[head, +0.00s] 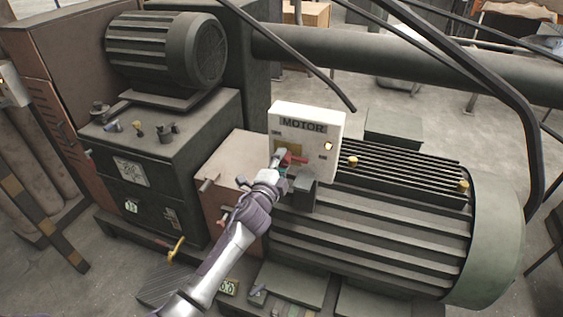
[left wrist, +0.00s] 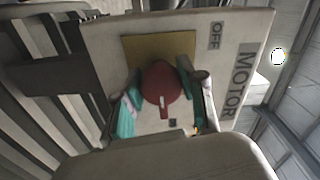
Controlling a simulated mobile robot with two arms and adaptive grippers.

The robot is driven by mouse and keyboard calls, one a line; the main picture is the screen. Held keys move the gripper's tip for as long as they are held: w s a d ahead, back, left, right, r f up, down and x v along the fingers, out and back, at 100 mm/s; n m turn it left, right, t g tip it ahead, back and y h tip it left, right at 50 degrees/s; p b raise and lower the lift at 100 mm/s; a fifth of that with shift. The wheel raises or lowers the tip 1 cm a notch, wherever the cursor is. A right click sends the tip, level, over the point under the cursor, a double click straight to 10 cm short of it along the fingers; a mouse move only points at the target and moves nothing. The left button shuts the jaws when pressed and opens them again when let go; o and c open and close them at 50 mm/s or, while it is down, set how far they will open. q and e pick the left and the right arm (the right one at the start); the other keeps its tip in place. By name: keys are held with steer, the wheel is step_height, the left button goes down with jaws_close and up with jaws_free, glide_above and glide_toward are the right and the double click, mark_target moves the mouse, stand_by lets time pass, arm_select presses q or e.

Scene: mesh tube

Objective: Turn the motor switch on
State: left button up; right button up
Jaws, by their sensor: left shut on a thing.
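The white motor switch box (head: 305,121) stands on the big motor. My left gripper (head: 284,166) is at the box's front, shut on the red switch knob (head: 293,158), partly hidden by the fingers. In the left wrist view the round red knob (left wrist: 160,82) sits between the two teal-padded fingers. Its white mark points down in that view, away from the OFF label (left wrist: 216,36). My right gripper is not in view.
The big ribbed motor (head: 375,220) lies right of and below the box. A dark cabinet with a smaller motor (head: 165,48) on top stands at left. A thick pipe (head: 400,58) and dark bars cross behind and above. Open floor shows at the back.

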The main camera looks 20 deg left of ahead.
arm_select(q)
steer(key=o, duration=1.2)
steer(key=shift+c, duration=0.2)
steer(key=s, duration=1.2)
steer(key=shift+a, duration=0.2)
steer(key=s+a+f+n+g+b, duration=0.1)
steer(key=s+f+n+g, duration=0.3)
steer(key=f, duration=0.9)
steer(key=s+f+g, duration=0.2)
steer(key=s+f, duration=0.3)
steer(key=f, duration=0.7)
steer(key=s+a+f+n+g+b, duration=0.1)
steer(key=s+f+n+g, duration=0.3)
steer(key=f, duration=0.9)
steer(key=s+f+n+g, duration=0.2)
steer(key=s+f, duration=0.4)
steer(key=s, duration=0.5)
steer(key=s+f+n+g+b, duration=0.1)
steer(key=s+f+g, duration=0.1)
steer(key=s+f, duration=0.5)
steer(key=s+f+n+g, duration=0.2)
steer(key=s+f, duration=0.4)
steer(key=s, duration=1.1)
steer(key=shift+s+a+f+n+g+y, duration=0.15)
steer(key=shift+a+f+n+g+y, duration=0.15)
steer(key=shift+a+f+g, duration=0.15)
